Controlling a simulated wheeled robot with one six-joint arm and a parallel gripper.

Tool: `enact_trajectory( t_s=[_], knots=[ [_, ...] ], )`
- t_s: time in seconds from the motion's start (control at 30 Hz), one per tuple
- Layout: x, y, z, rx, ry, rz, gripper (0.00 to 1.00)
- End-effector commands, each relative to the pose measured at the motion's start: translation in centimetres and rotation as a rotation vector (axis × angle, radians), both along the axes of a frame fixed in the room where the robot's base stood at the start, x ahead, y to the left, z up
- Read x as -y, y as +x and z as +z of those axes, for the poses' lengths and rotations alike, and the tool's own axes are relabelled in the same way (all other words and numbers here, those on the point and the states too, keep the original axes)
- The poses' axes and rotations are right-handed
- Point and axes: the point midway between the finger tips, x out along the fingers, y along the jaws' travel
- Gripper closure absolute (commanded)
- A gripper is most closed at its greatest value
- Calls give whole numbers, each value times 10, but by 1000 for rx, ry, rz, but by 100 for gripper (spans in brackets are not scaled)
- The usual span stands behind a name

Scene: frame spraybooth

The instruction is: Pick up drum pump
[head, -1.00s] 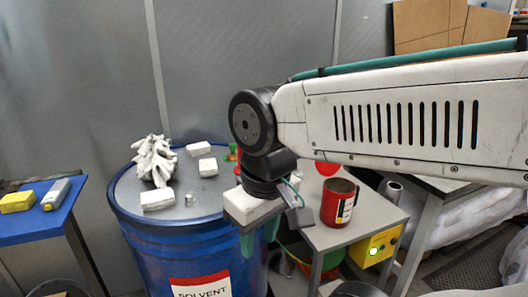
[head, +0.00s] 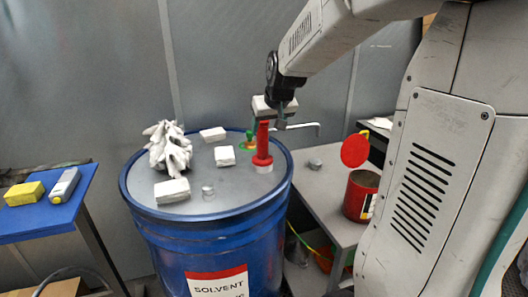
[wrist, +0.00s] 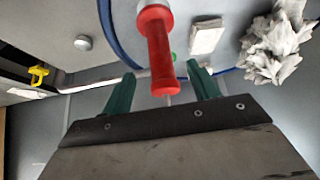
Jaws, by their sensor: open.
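The drum pump (head: 262,147) is a red upright cylinder with a pale base, standing near the right rim of the blue solvent drum (head: 210,238). A thin grey spout sticks out to its right. In the wrist view the red pump (wrist: 159,52) shows beyond and between the two green fingers. My gripper (wrist: 162,78) is open, with a finger to each side of the pump's near end; I cannot tell whether they touch it.
White blocks (head: 172,191) and a crumpled white heap (head: 168,150) lie on the drum lid, with a small green item (head: 250,136) behind the pump. A red can (head: 361,194) with its lid raised stands on a grey table at right. A blue table (head: 40,215) is at left.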

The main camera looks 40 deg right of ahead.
Motion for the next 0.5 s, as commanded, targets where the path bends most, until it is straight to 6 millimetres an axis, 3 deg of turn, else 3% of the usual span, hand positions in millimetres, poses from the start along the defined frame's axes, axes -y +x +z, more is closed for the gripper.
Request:
enact_trajectory(
  t_s=[0.5],
  knots=[
    [9,31,-60,-2,2,-2,40]
  ],
)
